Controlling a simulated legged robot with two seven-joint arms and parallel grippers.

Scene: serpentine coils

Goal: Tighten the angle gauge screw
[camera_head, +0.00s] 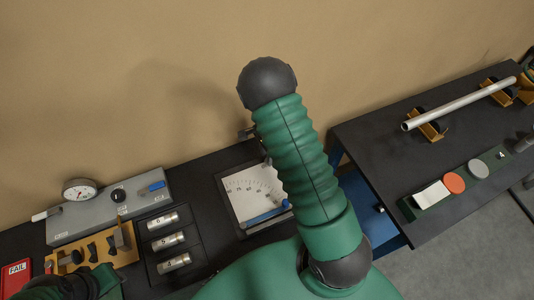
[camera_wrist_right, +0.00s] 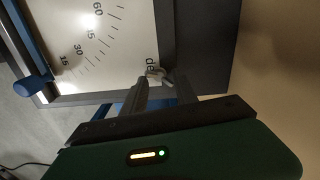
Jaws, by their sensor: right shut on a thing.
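The angle gauge (camera_head: 250,192) is a white panel with a printed scale in a dark frame, on the black bench left of my right arm. A blue bar (camera_head: 265,215) lies across its lower part. In the right wrist view the gauge face (camera_wrist_right: 110,55) fills the upper left. My right gripper (camera_wrist_right: 158,84) is shut on a small pale screw (camera_wrist_right: 155,73) at the gauge's edge, beside the lettering. The fingers partly hide the screw. In the head view my right arm hides most of this gripper. I cannot make out my left gripper; only dark green arm parts show at the bottom left.
A grey box with a dial (camera_head: 80,189) stands at the left, with an orange-yellow holder (camera_head: 97,247) before it. Several metal cylinders (camera_head: 166,241) lie in a black tray. A red FAIL block (camera_head: 17,275) is at far left. The right table holds a metal tube (camera_head: 460,103).

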